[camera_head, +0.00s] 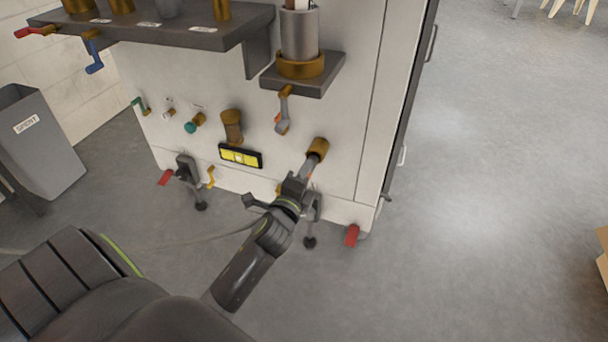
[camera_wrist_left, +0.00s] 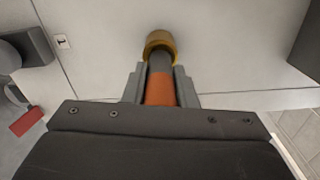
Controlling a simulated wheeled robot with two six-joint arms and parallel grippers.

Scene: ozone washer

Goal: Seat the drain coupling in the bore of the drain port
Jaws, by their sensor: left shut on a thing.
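The drain coupling (camera_head: 312,161) is a dark grey cylinder with an orange band; it also shows in the left wrist view (camera_wrist_left: 160,90). My left gripper (camera_head: 305,174) is shut on it, with a finger on each side of the orange band (camera_wrist_left: 160,92). The drain port (camera_head: 319,146) is a short brass collar low on the white cabinet front; it also shows in the left wrist view (camera_wrist_left: 160,37). The coupling's grey end lies at the collar and overlaps its opening. How deep it sits is hidden. My right gripper is out of view.
A grey lever (camera_head: 283,112) hangs above the port, below a small shelf (camera_head: 302,80) bearing a cylinder. Red pedals (camera_head: 352,235) are at the base.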

